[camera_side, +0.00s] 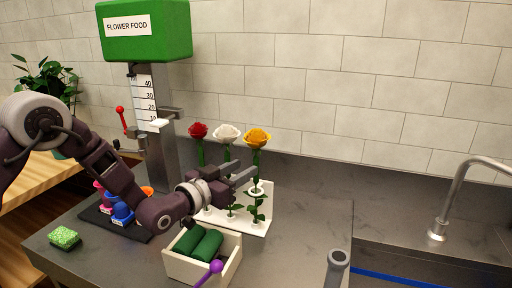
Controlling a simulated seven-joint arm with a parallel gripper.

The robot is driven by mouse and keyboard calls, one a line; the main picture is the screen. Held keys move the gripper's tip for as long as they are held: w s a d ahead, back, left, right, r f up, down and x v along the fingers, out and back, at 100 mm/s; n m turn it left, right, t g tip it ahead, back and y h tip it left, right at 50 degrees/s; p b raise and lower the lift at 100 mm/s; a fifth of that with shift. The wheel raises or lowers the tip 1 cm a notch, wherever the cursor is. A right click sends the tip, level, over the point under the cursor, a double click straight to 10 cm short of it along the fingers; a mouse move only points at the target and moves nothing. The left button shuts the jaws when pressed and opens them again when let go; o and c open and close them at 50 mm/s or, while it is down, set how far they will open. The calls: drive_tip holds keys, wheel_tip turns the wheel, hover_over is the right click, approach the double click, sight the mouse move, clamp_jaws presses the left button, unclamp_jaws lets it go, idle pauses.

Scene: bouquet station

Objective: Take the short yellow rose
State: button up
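One yellow rose (257,138) shows, an orange-yellow bloom on a green stem, the rightmost of three upright roses in a white stand (258,229). No second yellow rose shows to compare its length with. My gripper (247,168) is at the height of the stems, pointing right, just below the blooms. Its two fingers are apart with no flower clearly between them. The fingers overlap the yellow rose's stem in the picture; I cannot tell if they touch it. My gripper and wrist hide parts of the stems and the stand.
A red rose (198,130) and a white rose (227,133) stand close by on the left. A cream box (191,268) with green rolls and a purple-ended tool is in front. A green flower food dispenser (145,30) stands behind left. The counter to the right (305,220) is clear.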

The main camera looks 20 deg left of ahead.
drive_tip(key=d+x, duration=0.1)
drive_tip(key=x, duration=0.6)
drive_tip(key=shift+d+f+t+h, duration=0.3)
drive_tip(key=shift+f, duration=0.1)
clamp_jaws()
